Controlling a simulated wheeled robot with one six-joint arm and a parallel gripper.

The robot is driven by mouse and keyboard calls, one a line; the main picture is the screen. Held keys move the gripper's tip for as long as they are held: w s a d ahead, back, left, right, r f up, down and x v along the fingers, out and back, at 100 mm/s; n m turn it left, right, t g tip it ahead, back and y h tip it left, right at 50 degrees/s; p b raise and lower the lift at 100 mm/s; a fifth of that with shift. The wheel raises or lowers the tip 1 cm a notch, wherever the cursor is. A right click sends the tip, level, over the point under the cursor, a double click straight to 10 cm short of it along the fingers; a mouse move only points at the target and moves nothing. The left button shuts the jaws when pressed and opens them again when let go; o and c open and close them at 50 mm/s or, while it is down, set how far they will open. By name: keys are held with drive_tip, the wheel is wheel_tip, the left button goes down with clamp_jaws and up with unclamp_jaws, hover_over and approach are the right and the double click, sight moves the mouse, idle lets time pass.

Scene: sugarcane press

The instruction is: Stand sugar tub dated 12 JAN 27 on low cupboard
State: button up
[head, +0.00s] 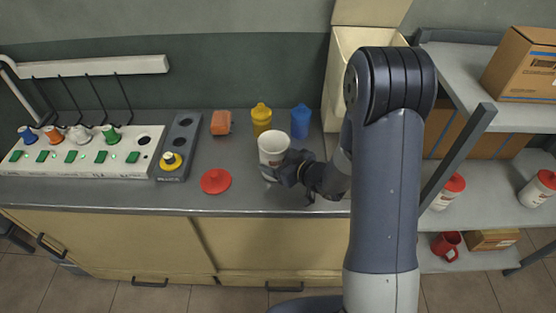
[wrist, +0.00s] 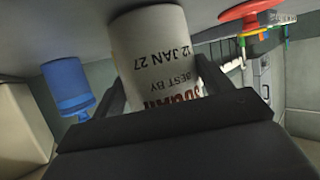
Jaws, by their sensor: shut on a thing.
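My gripper (head: 284,171) is shut on a white sugar tub (head: 271,152) at the counter's middle. In the wrist view the tub (wrist: 158,45) sits between my two fingers, and its print reads "12 JAN 27", "BEST BY" and "SUGAR", upside down in that picture. In the head view the tub is upright and its top looks open, without a lid. I cannot tell whether its base touches the counter. A grey worktop (head: 240,195) runs over cream cupboard doors (head: 255,245); I cannot tell whether this is the low cupboard.
A red lid (head: 215,181) lies left of the tub. Yellow (head: 261,120) and blue (head: 300,121) bottles stand behind it. Grey shelves (head: 480,160) on the right hold red-lidded tubs (head: 448,192) and boxes.

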drive_tip(key=shift+f, duration=0.2)
drive_tip(key=o, duration=1.3)
drive_tip(key=shift+r, duration=0.2)
drive_tip(key=shift+s+d+r, duration=0.1)
drive_tip(key=shift+s+d, duration=0.05)
drive_tip(key=v, duration=1.1)
drive_tip(key=shift+s+d, duration=0.15)
drive_tip(key=shift+s, duration=0.1)
